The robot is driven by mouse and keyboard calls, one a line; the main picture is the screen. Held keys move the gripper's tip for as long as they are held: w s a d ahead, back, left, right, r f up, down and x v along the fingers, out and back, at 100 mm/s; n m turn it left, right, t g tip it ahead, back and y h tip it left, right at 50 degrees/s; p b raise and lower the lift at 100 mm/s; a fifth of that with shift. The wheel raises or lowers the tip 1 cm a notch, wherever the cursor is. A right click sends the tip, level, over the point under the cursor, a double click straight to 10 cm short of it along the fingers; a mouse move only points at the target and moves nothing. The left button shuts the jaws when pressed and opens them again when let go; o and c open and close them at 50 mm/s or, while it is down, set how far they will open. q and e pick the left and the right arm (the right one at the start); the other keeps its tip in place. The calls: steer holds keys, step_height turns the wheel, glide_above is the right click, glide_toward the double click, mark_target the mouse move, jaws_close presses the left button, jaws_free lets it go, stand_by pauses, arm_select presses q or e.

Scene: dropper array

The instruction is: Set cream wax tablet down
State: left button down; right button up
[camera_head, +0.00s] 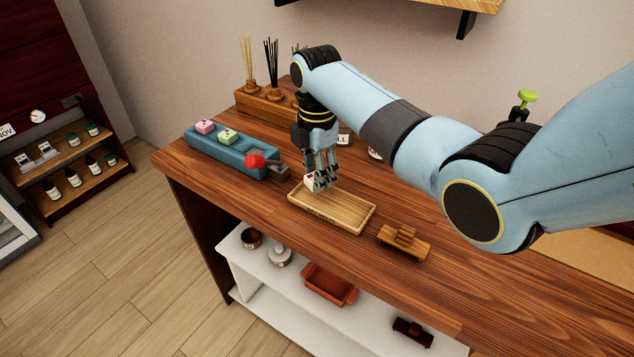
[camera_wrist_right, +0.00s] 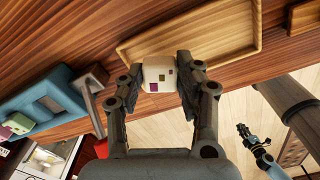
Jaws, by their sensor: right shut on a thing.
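My right gripper (camera_head: 319,186) is shut on the cream wax tablet (camera_head: 310,181), a small pale block with dark and purple marks. The tablet also shows between the fingertips in the right wrist view (camera_wrist_right: 158,74). They are at the left end of the light wooden tray (camera_head: 345,212), by its rim. I cannot tell whether the tablet touches the tray, which also shows in the right wrist view (camera_wrist_right: 215,38). What seems to be my left gripper (camera_wrist_right: 243,131) appears small at the right of the wrist view; its jaws are unclear.
A small wooden rack (camera_head: 404,241) stands right of the tray. Reed diffusers (camera_head: 259,98) stand behind.

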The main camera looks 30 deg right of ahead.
step_height(320, 180, down, 3)
steer(key=shift+r, duration=0.2)
arm_select(q)
steer(key=shift+s, duration=0.95)
arm_select(e)
steer(key=shift+f, duration=0.25)
steer(key=o, duration=0.6)
steer(key=shift+f, duration=0.1)
arm_select(q)
steer(key=shift+w, duration=0.1)
arm_select(e)
steer(key=shift+o, duration=0.2)
steer(key=shift+r, duration=0.3)
step_height(320, 180, up, 12)
steer(key=shift+f, duration=0.15)
arm_select(q)
steer(key=shift+w, duration=0.1)
arm_select(e)
steer(key=shift+s, duration=0.1)
